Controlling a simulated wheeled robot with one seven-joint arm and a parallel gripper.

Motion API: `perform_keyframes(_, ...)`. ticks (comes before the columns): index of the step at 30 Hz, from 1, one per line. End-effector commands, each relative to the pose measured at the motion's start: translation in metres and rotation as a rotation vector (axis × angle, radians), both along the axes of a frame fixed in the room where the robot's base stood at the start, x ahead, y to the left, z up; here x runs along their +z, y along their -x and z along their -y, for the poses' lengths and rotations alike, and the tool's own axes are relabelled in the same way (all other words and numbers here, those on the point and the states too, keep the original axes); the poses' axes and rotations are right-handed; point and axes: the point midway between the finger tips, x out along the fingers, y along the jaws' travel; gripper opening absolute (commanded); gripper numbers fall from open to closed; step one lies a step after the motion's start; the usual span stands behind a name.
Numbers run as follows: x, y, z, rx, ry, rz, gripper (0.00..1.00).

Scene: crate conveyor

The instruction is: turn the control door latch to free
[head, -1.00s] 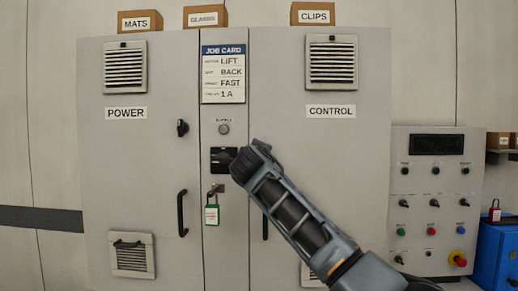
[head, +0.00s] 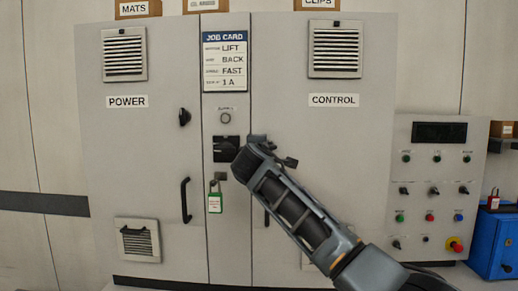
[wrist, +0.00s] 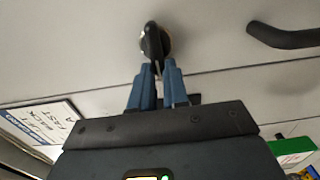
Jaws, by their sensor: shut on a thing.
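The control door latch (wrist: 152,42) is a small black lever on a round metal base, at the top middle of the wrist view. Its lever stands nearly upright in that picture. My gripper (wrist: 158,68) has its two blue fingers close together at the lever's near end, shut on it. In the head view, my arm's wrist covers the latch, on the left edge of the control door (head: 330,135). The fingertips are hidden there too.
The control door handle (wrist: 285,36) is close by in the wrist view. Left of my arm are a black supply switch (head: 226,149) and a green padlock tag (head: 215,203). The job card (head: 225,62) hangs above. A button panel (head: 437,170) stands right.

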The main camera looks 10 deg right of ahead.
Motion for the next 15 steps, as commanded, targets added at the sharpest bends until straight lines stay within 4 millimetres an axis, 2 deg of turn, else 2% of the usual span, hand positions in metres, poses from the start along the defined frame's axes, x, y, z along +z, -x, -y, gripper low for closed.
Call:
perform_keyframes(6, -0.0017, -0.0001, -0.0006, 0.001, -0.002, -0.002, 0.0)
perform_keyframes(7, -0.0017, -0.0001, -0.0006, 0.001, -0.002, -0.003, 0.17)
perform_keyframes(15, -0.0008, 0.0, -0.0004, 0.0, -0.001, -0.001, 0.4)
